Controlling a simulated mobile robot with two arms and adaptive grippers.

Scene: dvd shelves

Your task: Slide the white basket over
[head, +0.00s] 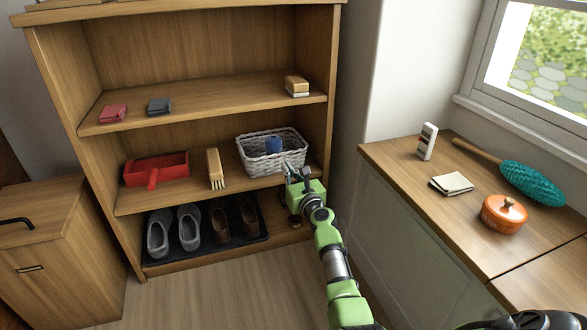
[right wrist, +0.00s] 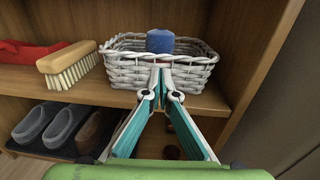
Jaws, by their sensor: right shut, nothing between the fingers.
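The white wicker basket (head: 271,153) stands upright on the middle shelf (head: 135,202), at its right end. A blue round item (head: 273,145) sits inside it. In the right wrist view the basket (right wrist: 125,70) is straight ahead, with the blue item (right wrist: 160,41) showing above its rim. My right gripper (head: 292,172) is shut and empty at the basket's front, low and right of its middle in the head view. Its fingertips (right wrist: 161,80) overlap the front wall in the right wrist view; I cannot tell whether they touch it. My left gripper is not in view.
A wooden brush (head: 215,168) and a red dustpan (head: 157,170) are left of the basket on that shelf. The shelf unit's side panel is close on the right. Shoes (head: 190,228) stand on a tray below. A counter (head: 470,228) is at right.

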